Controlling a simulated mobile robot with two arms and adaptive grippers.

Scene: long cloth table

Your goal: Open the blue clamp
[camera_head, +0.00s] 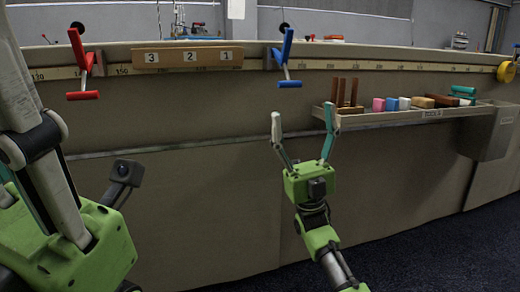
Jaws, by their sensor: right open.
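The blue clamp (287,58) is fixed at the table's top edge, near the middle of the view. Its blue handle stands up, tilted a little, and a short blue bar (289,84) sits at its lower end. My right gripper (303,124) is below the clamp, fingers pointing up and spread apart, with nothing between them. It is apart from the clamp. On the left, a green part of my left arm (70,240) shows large and close; its fingertips cannot be made out.
A red clamp (80,62) is on the same edge at left. A shelf (400,117) with several coloured blocks juts out right of my right gripper. A yellow tape reel (506,72) is at far right.

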